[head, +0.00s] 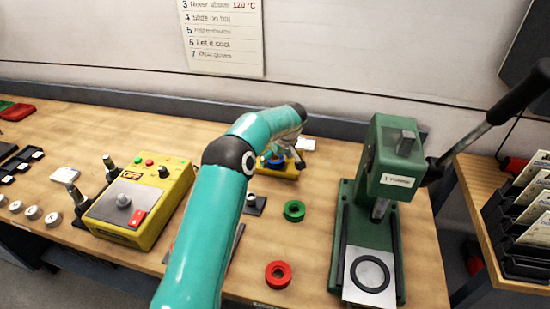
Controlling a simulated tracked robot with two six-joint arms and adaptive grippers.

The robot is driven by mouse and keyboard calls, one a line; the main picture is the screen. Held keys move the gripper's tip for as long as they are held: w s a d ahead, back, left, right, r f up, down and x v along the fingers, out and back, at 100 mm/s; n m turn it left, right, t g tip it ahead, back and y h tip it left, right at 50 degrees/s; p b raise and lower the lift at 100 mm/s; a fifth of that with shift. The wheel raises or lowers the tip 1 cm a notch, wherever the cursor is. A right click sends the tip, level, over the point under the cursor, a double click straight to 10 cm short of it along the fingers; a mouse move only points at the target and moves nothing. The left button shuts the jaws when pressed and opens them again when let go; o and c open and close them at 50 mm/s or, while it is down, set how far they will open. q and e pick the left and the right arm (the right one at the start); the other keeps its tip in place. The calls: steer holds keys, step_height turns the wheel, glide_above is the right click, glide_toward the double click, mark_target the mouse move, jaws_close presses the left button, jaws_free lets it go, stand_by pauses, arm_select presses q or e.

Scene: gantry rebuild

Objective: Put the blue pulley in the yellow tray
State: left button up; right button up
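The yellow tray (290,176) sits on the bench behind my teal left arm, and the arm hides part of it. My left gripper (283,160) is over the tray, pointing down. A small blue piece, which looks like the blue pulley (268,162), shows at the tray, close to the fingers. I cannot tell whether the fingers touch it or whether it rests on the tray floor. My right gripper is not in view.
A green pulley (294,211) and a red pulley (278,275) lie on the bench. A green press (385,215) with a long lever stands to the right. A yellow control box (140,205) stands to the left. Black racks (520,235) are at far right.

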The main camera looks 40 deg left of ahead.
arm_select(q)
steer(key=shift+r, duration=0.15)
steer(key=shift+d+r, duration=0.15)
steer(key=shift+r, duration=0.15)
steer(key=b+v, duration=0.1)
steer(key=v, duration=1)
steer(key=shift+b, duration=0.35)
steer(key=shift+d, duration=0.1)
